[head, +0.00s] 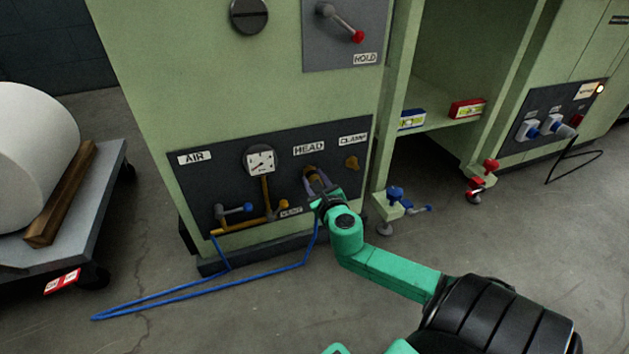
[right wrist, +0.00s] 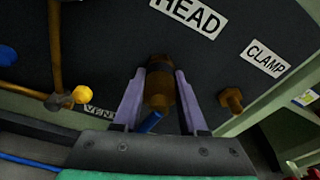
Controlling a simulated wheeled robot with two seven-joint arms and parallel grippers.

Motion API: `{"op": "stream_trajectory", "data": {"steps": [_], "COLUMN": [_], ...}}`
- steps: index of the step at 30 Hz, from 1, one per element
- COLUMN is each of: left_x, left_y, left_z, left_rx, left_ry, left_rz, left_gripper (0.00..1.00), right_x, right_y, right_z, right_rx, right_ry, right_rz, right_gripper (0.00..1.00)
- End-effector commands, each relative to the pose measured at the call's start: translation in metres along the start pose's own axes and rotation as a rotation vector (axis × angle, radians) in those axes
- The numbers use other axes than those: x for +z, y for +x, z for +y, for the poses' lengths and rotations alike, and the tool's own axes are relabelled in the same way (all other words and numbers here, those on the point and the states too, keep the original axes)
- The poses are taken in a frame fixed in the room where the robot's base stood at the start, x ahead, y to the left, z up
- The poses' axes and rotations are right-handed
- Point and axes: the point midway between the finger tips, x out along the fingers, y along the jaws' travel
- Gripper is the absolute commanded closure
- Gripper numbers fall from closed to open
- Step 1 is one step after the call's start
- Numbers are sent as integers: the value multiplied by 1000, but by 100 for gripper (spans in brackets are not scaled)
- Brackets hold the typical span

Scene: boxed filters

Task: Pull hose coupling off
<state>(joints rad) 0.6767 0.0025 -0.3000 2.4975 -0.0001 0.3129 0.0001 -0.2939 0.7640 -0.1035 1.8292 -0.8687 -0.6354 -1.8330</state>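The hose coupling (right wrist: 158,88) is a brass-brown cylinder on the dark panel under the HEAD label. A blue hose (right wrist: 151,121) comes out of its near end. My right gripper (head: 318,179) reaches up to the panel with its two purple fingers on either side of the coupling. In the right wrist view the fingers (right wrist: 160,78) lie very close along both sides of it. Whether they press on it cannot be told. The coupling looks seated against the panel. In the head view the gripper partly hides it.
A brass fitting (head: 352,163) sits under the CLAMP label, right of the coupling. A gauge (head: 261,161), brass pipes and a VENT valve (head: 284,204) are to the left. The blue hose loops on the floor (head: 160,301). A cart (head: 97,195) with a white roll stands left.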

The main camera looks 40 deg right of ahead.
Motion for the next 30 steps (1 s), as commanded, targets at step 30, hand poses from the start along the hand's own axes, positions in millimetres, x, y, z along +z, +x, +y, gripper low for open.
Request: {"op": "stream_trajectory", "data": {"steps": [30], "left_x": [3], "left_y": [9], "left_z": [-2], "left_rx": [0], "left_ry": [0], "left_rz": [0], "left_gripper": [56], "right_x": [-4], "right_y": [-30], "right_z": [0], "right_rx": [0], "right_ry": [1], "right_rz": [0], "right_gripper": [100]}}
